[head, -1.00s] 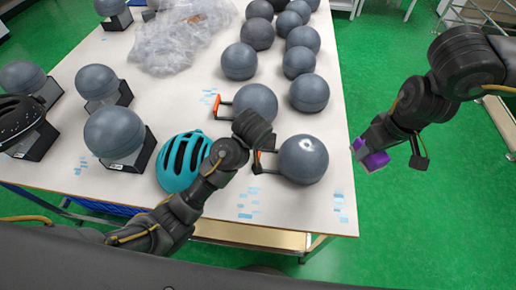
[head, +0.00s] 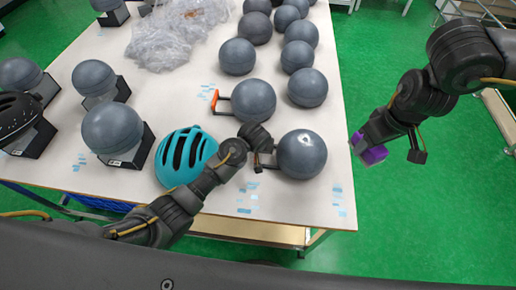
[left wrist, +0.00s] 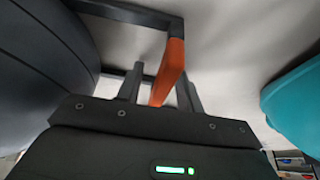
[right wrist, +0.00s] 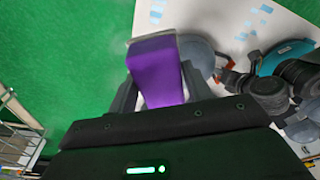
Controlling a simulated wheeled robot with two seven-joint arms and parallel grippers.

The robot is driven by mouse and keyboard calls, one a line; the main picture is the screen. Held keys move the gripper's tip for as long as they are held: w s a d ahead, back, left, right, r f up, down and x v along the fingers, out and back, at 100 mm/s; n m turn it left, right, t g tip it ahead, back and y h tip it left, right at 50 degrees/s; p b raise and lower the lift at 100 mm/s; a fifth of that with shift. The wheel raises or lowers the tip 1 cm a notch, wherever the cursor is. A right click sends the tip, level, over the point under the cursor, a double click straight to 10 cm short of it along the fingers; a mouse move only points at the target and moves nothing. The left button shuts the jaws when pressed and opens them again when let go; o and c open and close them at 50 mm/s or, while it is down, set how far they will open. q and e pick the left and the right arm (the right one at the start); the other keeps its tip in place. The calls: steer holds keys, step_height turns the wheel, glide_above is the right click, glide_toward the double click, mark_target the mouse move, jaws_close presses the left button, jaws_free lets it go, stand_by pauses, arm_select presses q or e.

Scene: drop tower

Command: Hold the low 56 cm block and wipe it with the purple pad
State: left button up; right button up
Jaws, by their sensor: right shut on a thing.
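A grey round block (head: 302,154) with a dark bracket handle lies at the table's near right corner; no size marking is readable. My left gripper (head: 262,158) is at its handle, left of the ball. In the left wrist view, the handle's orange bar (left wrist: 170,72) lies between the open fingers (left wrist: 160,88), with a gap beside the left finger. The dark ball (left wrist: 40,75) fills the left side. My right gripper (head: 372,148) is shut on the purple pad (right wrist: 157,70), off the table's right edge. The pad is right of the block, apart from it.
A teal helmet (head: 186,158) sits close left of my left gripper. A second ball (head: 254,100) with an orange handle (head: 215,100) lies just behind. Several more balls, some on dark stands, and crumpled clear plastic (head: 178,35) occupy the table (head: 180,100).

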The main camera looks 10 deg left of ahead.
arm_select(q)
jaws_close()
stand_by(1.4)
